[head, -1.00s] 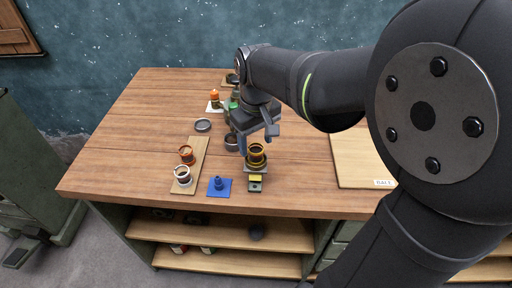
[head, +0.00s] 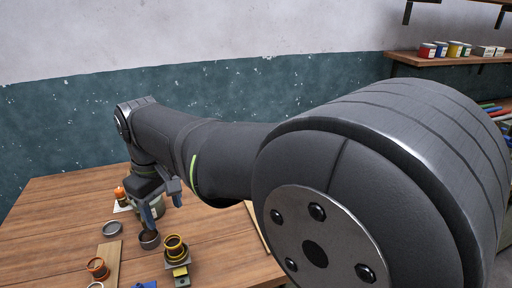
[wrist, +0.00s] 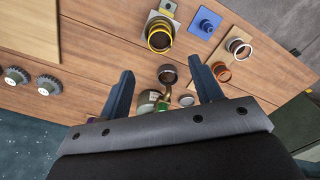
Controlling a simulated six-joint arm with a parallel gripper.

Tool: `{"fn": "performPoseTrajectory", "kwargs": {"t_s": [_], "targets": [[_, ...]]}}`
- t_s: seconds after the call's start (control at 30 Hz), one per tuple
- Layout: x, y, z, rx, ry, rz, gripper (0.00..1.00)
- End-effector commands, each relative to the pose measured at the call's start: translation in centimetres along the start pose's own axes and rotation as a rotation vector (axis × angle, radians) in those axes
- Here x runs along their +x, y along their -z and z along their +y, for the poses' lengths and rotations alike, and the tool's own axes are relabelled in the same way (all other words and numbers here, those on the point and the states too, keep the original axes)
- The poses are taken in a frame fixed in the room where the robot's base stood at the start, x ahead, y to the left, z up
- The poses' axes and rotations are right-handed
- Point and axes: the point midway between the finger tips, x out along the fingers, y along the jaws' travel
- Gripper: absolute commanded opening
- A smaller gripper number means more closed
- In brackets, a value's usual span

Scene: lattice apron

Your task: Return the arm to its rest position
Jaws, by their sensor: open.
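My gripper (head: 164,207) is open and empty above the wooden table (head: 70,205), with its two blue-grey fingers spread. In the wrist view my gripper (wrist: 160,90) also shows open, with a dark round cup (wrist: 168,74) seen between its fingertips. That cup stands on the table near the fingers in the head view (head: 149,240). The fingers look apart from it. My arm reaches from the right of the head view across the table.
A yellow-banded cup (head: 174,247) stands on a small base close to the gripper. An orange-rimmed cup (head: 98,267) stands on a wooden strip. A grey round dish (head: 112,228) and an orange-topped item (head: 120,194) lie left. Two dark gears (wrist: 48,85) show in the wrist view.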

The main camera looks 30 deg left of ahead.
Motion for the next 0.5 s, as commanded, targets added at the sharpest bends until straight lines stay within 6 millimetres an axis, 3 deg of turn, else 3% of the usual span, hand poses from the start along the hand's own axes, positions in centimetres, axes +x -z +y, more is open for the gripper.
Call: {"fn": "performPoseTrajectory", "kwargs": {"t_s": [0.17,0.5], "targets": [[2.5,-0.1,0.0,0.0,0.001,-0.004,0.59],[9.4,-0.1,0.0,0.0,0.002,-0.006,0.59]]}}
